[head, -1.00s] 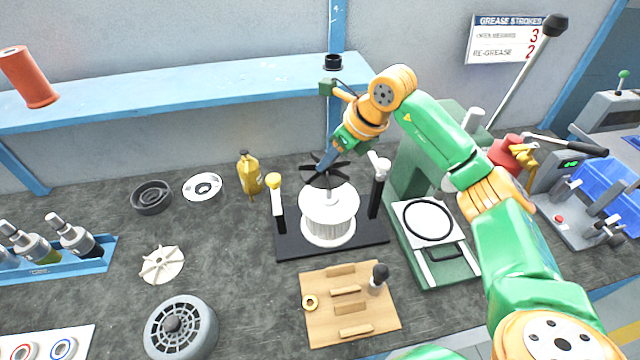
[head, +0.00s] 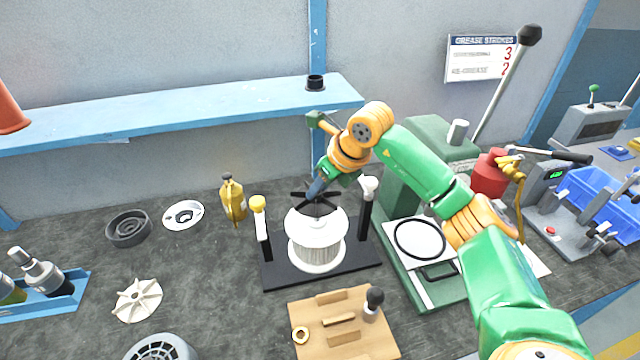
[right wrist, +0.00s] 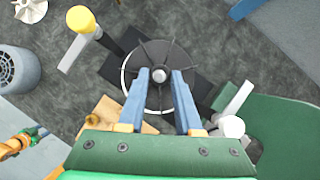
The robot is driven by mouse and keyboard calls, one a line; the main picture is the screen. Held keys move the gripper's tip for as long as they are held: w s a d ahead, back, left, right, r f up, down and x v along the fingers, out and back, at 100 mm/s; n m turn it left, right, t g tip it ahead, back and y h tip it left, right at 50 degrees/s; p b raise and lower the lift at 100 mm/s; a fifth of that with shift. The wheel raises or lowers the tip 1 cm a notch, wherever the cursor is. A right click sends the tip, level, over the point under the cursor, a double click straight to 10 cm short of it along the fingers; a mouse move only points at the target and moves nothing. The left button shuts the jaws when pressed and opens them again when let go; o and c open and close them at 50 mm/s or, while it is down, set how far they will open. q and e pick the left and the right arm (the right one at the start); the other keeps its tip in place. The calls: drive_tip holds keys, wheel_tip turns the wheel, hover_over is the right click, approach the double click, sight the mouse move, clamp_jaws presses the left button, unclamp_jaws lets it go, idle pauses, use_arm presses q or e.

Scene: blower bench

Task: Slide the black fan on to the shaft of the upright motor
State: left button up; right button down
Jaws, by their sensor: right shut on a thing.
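The black fan (head: 328,203) is held level just above the white top of the upright motor (head: 317,250). How far the shaft passes into the fan is hidden.
The motor stands on a black base (head: 345,267) between a yellow-topped post (head: 260,225) and a white-topped post (head: 367,205). A yellow bottle (head: 233,200) stands behind left. A wooden board (head: 320,310) lies in front, a green press (head: 425,265) at right.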

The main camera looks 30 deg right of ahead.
sight(326, 202)
drive_tip(key=shift+f, duration=0.4)
drive_tip(key=shift+f+b, duration=0.3)
drive_tip(key=shift+b, duration=0.05)
drive_tip(key=shift+f+b, duration=1.9)
drive_tip(key=shift+f, duration=0.5)
idle(0.6)
drive_tip(key=c, duration=0.5)
unclamp_jaws()
drive_tip(key=b+v, duration=0.1)
drive_tip(key=v, duration=0.6)
drive_tip(key=shift+s+r, duration=0.1)
